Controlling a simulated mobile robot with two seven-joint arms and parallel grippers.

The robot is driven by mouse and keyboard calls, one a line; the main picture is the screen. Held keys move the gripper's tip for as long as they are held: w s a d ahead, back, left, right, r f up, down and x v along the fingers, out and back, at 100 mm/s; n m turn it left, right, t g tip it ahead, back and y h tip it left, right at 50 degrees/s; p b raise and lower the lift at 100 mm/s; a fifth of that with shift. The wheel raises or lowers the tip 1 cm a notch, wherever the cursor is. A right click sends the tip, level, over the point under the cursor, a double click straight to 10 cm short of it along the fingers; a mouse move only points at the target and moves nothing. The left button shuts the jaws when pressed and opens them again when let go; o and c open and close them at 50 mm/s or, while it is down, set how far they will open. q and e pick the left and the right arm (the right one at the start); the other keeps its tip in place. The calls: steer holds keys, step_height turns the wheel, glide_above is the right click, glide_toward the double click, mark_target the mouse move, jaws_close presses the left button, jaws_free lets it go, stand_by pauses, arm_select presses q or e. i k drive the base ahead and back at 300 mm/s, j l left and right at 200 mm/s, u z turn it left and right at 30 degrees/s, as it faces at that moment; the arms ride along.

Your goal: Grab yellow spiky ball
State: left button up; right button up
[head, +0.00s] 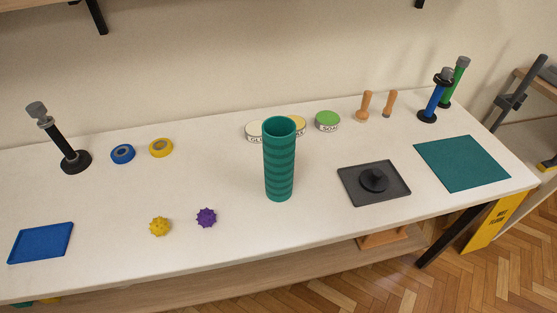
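The yellow spiky ball (160,226) lies on the white table in the head view, left of centre and near the front edge. A purple spiky ball (206,218) lies just to its right, apart from it. Nothing covers the yellow ball. Neither of my grippers shows in the head view.
On the white table (330,232), a blue tray (41,243) lies left of the balls. Behind them are tape rolls (122,154) and a black stand (72,150). A tall teal cylinder (279,160) stands right of them. A dark tray (355,190) lies farther right.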

mark_target(159, 226)
steer(key=u, duration=1.1)
steer(key=i+j+z, duration=0.1)
steer(key=j+z, duration=0.8)
steer(key=j, duration=0.15)
steer(key=j+z, duration=0.45)
steer(key=k+j, duration=0.05)
steer(key=j, duration=0.05)
